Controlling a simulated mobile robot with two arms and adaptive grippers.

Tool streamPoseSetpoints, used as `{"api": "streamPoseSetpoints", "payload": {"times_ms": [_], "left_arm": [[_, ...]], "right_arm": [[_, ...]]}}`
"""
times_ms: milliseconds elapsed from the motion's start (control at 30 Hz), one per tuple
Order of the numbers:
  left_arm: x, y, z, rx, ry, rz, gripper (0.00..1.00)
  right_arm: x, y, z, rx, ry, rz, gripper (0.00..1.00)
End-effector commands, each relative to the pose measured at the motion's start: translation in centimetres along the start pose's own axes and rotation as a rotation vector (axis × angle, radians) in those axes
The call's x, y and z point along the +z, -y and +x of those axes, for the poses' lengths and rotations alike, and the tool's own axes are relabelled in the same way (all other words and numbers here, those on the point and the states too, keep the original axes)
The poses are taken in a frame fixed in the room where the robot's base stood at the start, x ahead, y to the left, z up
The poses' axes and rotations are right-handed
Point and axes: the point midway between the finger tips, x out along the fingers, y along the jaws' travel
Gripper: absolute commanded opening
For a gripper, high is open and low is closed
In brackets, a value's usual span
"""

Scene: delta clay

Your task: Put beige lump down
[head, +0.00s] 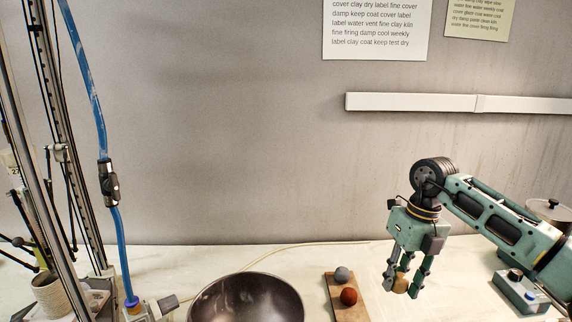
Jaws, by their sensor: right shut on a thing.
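My right gripper (403,284) is shut on the beige lump (401,283), a small tan piece between its fingers. It hangs over the table to the right of a wooden board (352,308); the fingers hide part of the lump. On the board lie a grey lump (342,274) and a red-brown lump (349,296). My left gripper is not in view.
A dark metal bowl (246,300) stands left of the board. A machine with metal posts and a blue hose (97,130) stands at the left. A control box with knobs (522,292) and a lidded pot (549,210) are at the right. The table (222,258) behind the bowl is mostly clear.

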Motion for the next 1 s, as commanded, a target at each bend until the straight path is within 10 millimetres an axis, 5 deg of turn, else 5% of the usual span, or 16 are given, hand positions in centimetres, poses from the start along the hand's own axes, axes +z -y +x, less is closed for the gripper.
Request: {"api": "streamPoseSetpoints", "payload": {"times_ms": [500, 1000], "left_arm": [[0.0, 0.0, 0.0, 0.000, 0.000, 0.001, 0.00], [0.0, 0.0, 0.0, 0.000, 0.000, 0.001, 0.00]], "right_arm": [[-6.0, -5.3, 0.6, -0.004, -0.174, -1.278, 0.01], [-14.0, -8.3, 1.9, -0.003, -0.346, -2.562, 0.01]]}}
